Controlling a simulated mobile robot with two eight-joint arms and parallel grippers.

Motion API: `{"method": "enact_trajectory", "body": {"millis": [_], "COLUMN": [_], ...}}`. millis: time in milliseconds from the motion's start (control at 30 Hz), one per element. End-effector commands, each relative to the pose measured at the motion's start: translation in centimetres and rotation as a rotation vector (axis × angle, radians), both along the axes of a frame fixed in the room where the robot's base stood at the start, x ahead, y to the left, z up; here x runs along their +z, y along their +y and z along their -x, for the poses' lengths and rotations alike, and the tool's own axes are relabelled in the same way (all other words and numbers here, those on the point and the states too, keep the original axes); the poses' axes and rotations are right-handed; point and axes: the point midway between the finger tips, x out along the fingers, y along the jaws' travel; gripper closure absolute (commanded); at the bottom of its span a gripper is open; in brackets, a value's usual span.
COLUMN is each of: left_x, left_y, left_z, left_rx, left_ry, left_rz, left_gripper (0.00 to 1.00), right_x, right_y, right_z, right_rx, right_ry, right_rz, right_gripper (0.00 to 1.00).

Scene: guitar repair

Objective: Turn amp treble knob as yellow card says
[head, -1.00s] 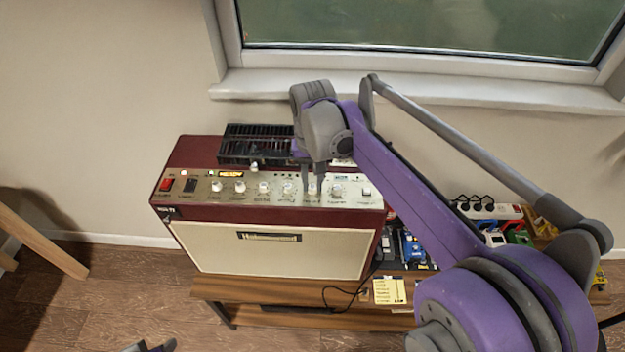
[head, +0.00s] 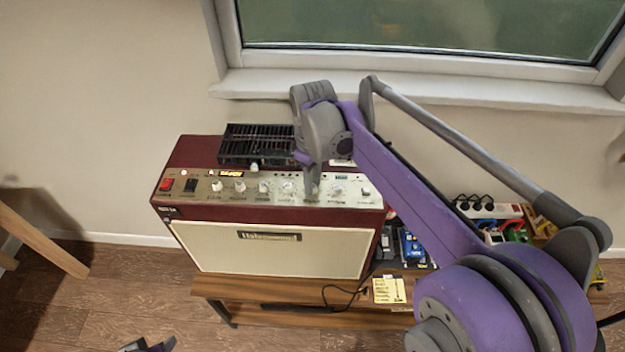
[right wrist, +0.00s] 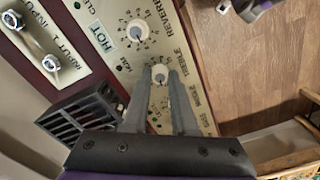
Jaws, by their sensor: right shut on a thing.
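The maroon amp (head: 270,250) stands on a wooden bench, its cream control panel carrying a row of white knobs. My right gripper (head: 312,188) is down at the panel, toward the right end of the row. In the right wrist view its two fingers (right wrist: 161,76) are shut on the treble knob (right wrist: 161,73), beside the printed word TREBLE. In the head view the fingers mostly hide that knob. The yellow card (head: 389,290) lies at the bench's front edge; its writing is too small to read. A grey part of my left gripper (head: 150,345) shows at the bottom edge.
The reverb knob (right wrist: 136,31) is close beside the held knob. A black slatted box (head: 256,143) sits on top of the amp. Pedals (head: 413,248) and a power strip (head: 488,211) lie right of the amp. A cable (head: 345,292) hangs over the bench front.

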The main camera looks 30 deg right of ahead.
Motion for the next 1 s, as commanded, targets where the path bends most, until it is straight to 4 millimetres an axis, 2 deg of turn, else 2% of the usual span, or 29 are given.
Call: {"method": "enact_trajectory", "body": {"millis": [400, 1000], "left_x": [0.11, 0.12], "left_y": [0.00, 0.00], "left_z": [-0.04, -0.04], "left_rx": [0.000, 0.000], "left_ry": [-0.001, -0.001], "left_rz": [0.000, 0.000], "left_gripper": [0.50, 0.50], "right_x": [0.06, 0.06], "right_y": [-0.03, -0.03], "right_z": [-0.06, -0.06], "right_rx": [0.226, 0.272], "right_ry": [-0.001, -0.001], "right_rz": [0.000, 0.000], "right_gripper": [1.00, 1.00]}}
